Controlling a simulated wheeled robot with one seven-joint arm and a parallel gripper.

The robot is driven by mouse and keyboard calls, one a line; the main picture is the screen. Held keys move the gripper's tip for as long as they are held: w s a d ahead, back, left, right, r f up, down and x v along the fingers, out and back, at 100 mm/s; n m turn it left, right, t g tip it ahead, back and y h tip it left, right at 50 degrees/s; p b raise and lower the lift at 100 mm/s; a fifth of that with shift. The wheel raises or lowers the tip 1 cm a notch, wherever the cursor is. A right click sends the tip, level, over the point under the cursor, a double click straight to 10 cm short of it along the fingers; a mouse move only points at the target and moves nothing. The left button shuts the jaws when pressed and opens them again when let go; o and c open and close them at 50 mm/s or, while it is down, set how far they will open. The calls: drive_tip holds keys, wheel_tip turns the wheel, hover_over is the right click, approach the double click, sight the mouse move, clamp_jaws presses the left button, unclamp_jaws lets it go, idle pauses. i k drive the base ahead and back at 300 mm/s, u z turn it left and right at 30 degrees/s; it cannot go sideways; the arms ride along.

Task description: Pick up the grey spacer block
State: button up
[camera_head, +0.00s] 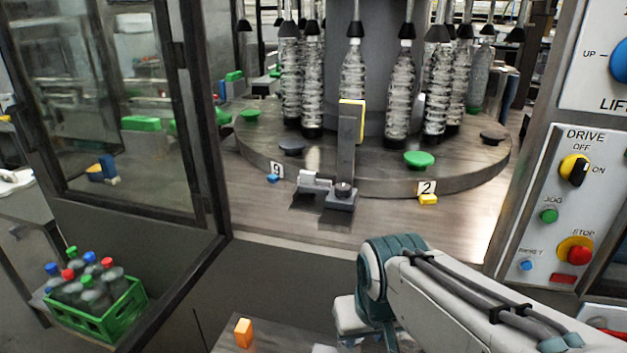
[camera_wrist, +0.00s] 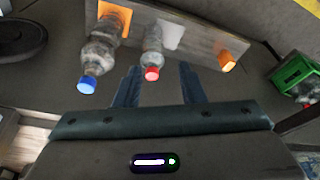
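A light grey block-like piece (camera_head: 316,181) sits low on the machine deck, against the foot of an upright grey bracket (camera_head: 346,150). It is the only thing I see that could be the grey spacer block, and I cannot tell if it is loose or part of the bracket. It does not show in the wrist view. My gripper (camera_wrist: 158,68) is open, with nothing held between its fingers. A red-capped bottle (camera_wrist: 152,62) lies in view beyond the fingers. In the head view my arm hides the gripper.
A green crate (camera_head: 128,312) of bottles stands at lower left. A round carousel (camera_head: 390,178) with hanging bottles fills the back. A control panel (camera_head: 560,210) stands right.

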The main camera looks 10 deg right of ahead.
sight(308, 178)
drive_tip(key=z, duration=1.05)
drive_tip(key=i, duration=0.5)
